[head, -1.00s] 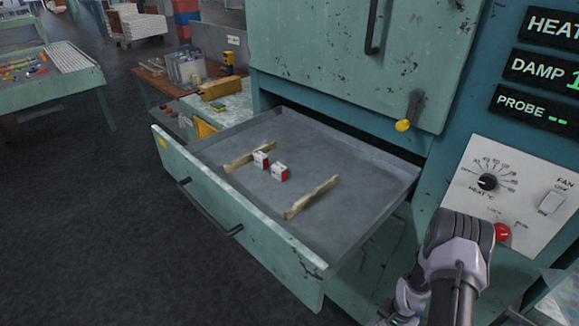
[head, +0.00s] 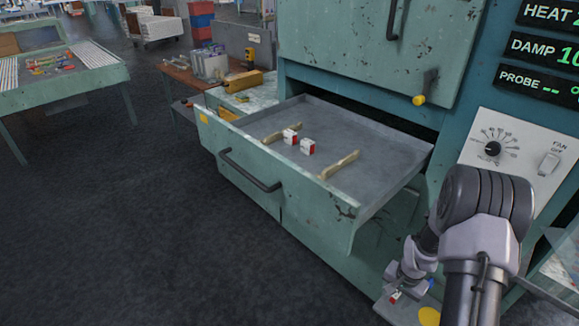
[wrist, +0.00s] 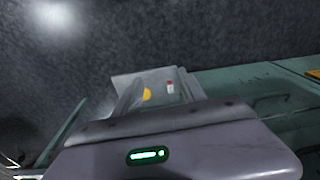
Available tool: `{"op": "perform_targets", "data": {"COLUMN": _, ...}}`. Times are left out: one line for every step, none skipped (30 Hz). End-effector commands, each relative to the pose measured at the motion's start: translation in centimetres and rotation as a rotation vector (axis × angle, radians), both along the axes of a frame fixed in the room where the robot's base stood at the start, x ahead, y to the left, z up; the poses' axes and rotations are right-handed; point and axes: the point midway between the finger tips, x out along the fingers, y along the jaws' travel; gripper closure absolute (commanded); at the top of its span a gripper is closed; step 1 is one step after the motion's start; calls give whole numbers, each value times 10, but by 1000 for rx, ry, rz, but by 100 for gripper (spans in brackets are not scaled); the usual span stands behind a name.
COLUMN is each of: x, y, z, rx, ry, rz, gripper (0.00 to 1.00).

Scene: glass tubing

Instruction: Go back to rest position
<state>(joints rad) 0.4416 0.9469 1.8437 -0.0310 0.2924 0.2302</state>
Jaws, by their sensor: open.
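My gripper (wrist: 158,92) is open in the wrist view, its two grey fingers apart. Between and beyond the fingers shows a grey plate (wrist: 128,78) with a yellow disc (wrist: 147,94) and a small red-and-white piece (wrist: 170,87). I cannot tell whether the fingers touch anything. In the head view my arm (head: 480,215) is folded at the lower right, in front of the cabinet. The small red-and-white piece (head: 395,297) and the yellow disc (head: 429,316) show below its wrist. The fingers cannot be made out there.
A green cabinet drawer (head: 270,180) stands pulled out, holding two red-and-white blocks (head: 299,141) between two pale wavy strips (head: 338,165). A control panel (head: 515,155) is at the right. A green bench (head: 85,78) stands at the left. The dark floor (head: 120,230) between is clear.

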Motion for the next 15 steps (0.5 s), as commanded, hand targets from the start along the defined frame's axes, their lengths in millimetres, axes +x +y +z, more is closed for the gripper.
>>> {"op": "perform_targets", "data": {"x": 8, "y": 7, "z": 22, "rx": -7, "ry": -22, "rz": 15, "gripper": 51}}
{"op": "perform_targets", "data": {"x": 11, "y": 12, "z": 37, "rx": -9, "ry": -33, "rz": 24, "gripper": 51}}
{"op": "perform_targets", "data": {"x": 15, "y": 20, "z": 59, "rx": -11, "ry": -49, "rz": 39, "gripper": 51}}
{"op": "perform_targets", "data": {"x": 17, "y": 28, "z": 77, "rx": -13, "ry": -64, "rz": 50, "gripper": 51}}
{"op": "perform_targets", "data": {"x": 18, "y": 36, "z": 96, "rx": -15, "ry": -79, "rz": 62, "gripper": 51}}
{"op": "perform_targets", "data": {"x": 16, "y": 50, "z": 123, "rx": -17, "ry": -103, "rz": 82, "gripper": 51}}
{"op": "perform_targets", "data": {"x": 14, "y": 62, "z": 145, "rx": -17, "ry": -122, "rz": 99, "gripper": 51}}
{"op": "perform_targets", "data": {"x": 8, "y": 75, "z": 167, "rx": -17, "ry": -144, "rz": 116, "gripper": 51}}
{"op": "perform_targets", "data": {"x": -3, "y": 95, "z": 197, "rx": -14, "ry": -175, "rz": 144, "gripper": 51}}
{"op": "perform_targets", "data": {"x": -14, "y": 110, "z": 217, "rx": -10, "ry": -200, "rz": 164, "gripper": 51}}
{"op": "perform_targets", "data": {"x": -28, "y": 126, "z": 236, "rx": -6, "ry": -224, "rz": 187, "gripper": 51}}
{"op": "perform_targets", "data": {"x": -48, "y": 146, "z": 258, "rx": 2, "ry": -258, "rz": 217, "gripper": 51}}
{"op": "perform_targets", "data": {"x": -65, "y": 160, "z": 271, "rx": 9, "ry": -282, "rz": 239, "gripper": 51}}
{"op": "perform_targets", "data": {"x": -82, "y": 173, "z": 281, "rx": 15, "ry": -306, "rz": 262, "gripper": 51}}
{"op": "perform_targets", "data": {"x": -104, "y": 188, "z": 291, "rx": 25, "ry": -336, "rz": 290, "gripper": 51}}
